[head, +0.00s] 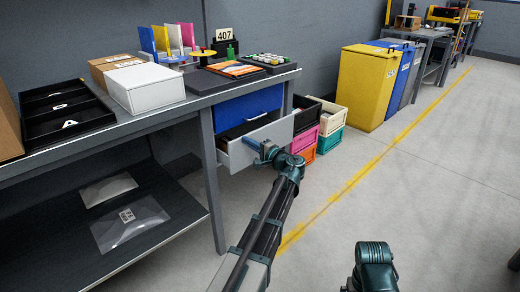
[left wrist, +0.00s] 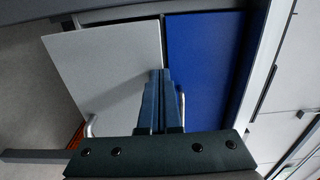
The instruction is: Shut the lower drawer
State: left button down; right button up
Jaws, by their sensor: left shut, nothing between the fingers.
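The lower drawer (head: 282,130) has a light grey front and is partly pulled out under the bench, with its dark inside showing along the top. In the left wrist view its front (left wrist: 105,65) fills the left side, with a handle (left wrist: 90,125) at the lower left. My left gripper (head: 262,150) is at the lower drawer's front in the head view. In the left wrist view its fingers (left wrist: 158,80) are together and empty, over the front's edge near the blue drawer. I cannot tell whether they touch it. My right gripper is not in view.
A blue upper drawer (head: 245,108) sits above the lower one and looks shut. The grey bench (head: 160,112) has a leg left of the drawers. Colored crates (head: 328,118) stand right of them, then a yellow bin (head: 365,90). The floor at right is clear.

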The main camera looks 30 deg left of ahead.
pick_arm(q)
jog(key=shift+x, duration=1.85)
jog(key=shift+s+d, duration=0.1)
jog(key=v, duration=1.4)
